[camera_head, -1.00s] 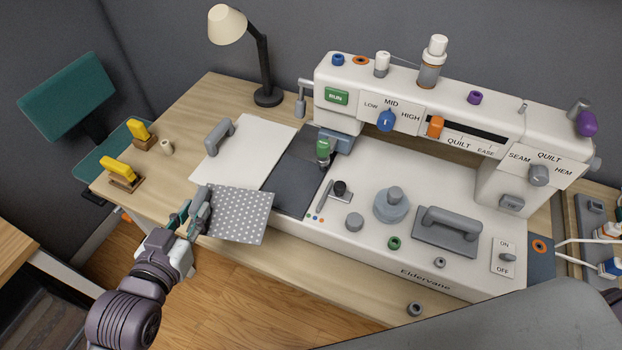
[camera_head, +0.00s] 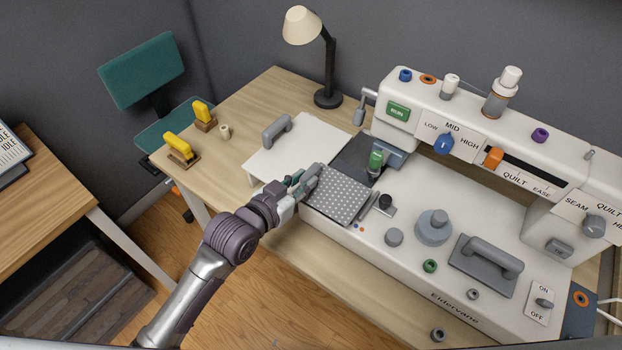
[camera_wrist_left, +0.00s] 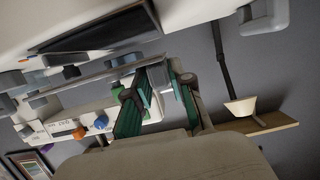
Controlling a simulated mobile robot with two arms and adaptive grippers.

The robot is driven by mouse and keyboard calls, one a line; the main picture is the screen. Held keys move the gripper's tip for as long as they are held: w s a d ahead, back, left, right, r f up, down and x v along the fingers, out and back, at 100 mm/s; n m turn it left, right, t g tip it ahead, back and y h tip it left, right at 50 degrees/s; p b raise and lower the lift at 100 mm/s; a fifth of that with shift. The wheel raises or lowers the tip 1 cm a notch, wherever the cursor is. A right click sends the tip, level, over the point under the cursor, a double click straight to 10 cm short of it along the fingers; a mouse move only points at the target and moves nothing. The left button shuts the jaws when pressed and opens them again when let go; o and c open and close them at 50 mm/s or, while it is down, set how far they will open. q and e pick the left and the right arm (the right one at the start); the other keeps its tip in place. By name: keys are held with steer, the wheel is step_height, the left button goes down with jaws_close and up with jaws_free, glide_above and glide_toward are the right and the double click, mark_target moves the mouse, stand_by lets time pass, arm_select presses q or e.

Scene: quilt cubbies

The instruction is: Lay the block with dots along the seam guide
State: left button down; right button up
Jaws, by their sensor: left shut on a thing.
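The grey block with white dots (camera_head: 341,196) is over the front part of the dark plate (camera_head: 352,155) on the sewing machine bed. My left gripper (camera_head: 309,181) is shut on the block's left edge, at its grey grip. The block looks about flat, but I cannot tell whether it touches the plate. A thin grey bar, which looks like the seam guide (camera_head: 369,205), lies just right of the block beside a black knob. My left gripper's green fingers (camera_wrist_left: 155,98) show in the left wrist view, where the dots cannot be made out. My right gripper is not in view.
The green presser part (camera_head: 376,160) stands just behind the block. A white board with a grey handle (camera_head: 278,128) lies left of the dark plate. Round grey knobs (camera_head: 433,227) and a handled grey plate (camera_head: 488,262) occupy the bed to the right. A lamp (camera_head: 328,95) stands behind.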

arm_select(q)
steer(key=shift+w+d, duration=0.8)
steer(key=shift+w, duration=0.35)
steer(key=shift+w+f, duration=0.1)
steer(key=shift+f, duration=1.65)
steer(key=shift+f, duration=0.2)
steer(key=c, duration=1)
jaws_free()
steer(key=shift+r, duration=0.2)
steer(key=v, duration=1.2)
